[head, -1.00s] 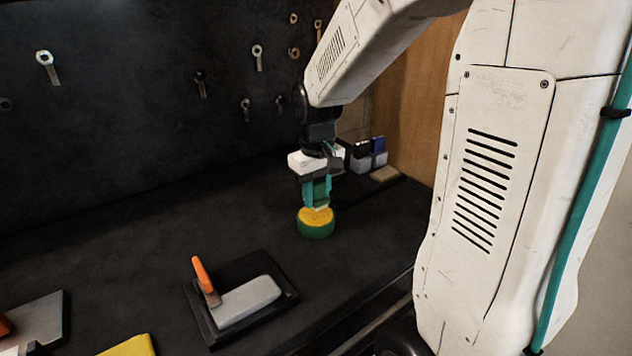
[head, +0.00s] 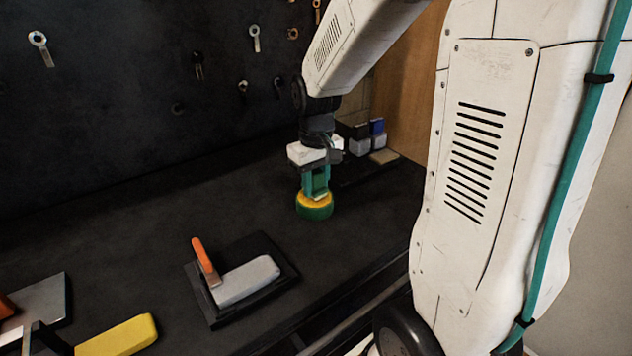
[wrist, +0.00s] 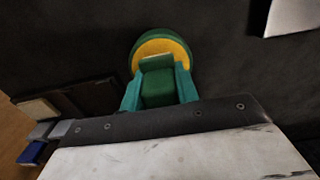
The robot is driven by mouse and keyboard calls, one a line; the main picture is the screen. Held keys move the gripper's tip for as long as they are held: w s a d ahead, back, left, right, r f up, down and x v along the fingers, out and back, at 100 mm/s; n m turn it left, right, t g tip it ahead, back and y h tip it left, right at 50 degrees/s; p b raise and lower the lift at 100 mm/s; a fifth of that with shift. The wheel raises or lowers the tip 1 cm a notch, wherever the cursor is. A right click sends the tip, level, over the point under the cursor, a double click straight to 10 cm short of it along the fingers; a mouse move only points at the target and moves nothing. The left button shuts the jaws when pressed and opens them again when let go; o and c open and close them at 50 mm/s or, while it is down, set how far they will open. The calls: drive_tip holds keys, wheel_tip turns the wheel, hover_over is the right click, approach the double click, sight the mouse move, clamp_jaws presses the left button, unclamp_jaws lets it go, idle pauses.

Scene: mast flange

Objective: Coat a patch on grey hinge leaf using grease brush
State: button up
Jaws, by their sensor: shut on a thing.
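My gripper (head: 315,188) has teal fingers and points down over a round green pot (head: 314,212) with a yellow top. In the wrist view the fingers are shut on a dark green block, seemingly the grease brush handle (wrist: 158,88). The brush's lower end is at the pot's yellow content (wrist: 172,46); whether it dips in is hidden. A grey, rounded slab (head: 248,281) lies on a black plate (head: 214,312), with an orange-handled piece standing at its left end. A flat grey plate (head: 42,300) is at the left edge. I cannot tell which one is the hinge leaf.
A yellow block (head: 118,336) lies at the lower left near a dark upright part. Small grey and blue boxes (head: 377,134) stand at the back right. Wrenches hang on the dark back wall. The dark bench between pot and black plate is clear.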

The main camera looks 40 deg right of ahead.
sight(316, 172)
drive_tip(key=shift+f, duration=0.6)
idle(1.3)
drive_tip(key=shift+r, duration=0.1)
drive_tip(key=shift+r, duration=3.45)
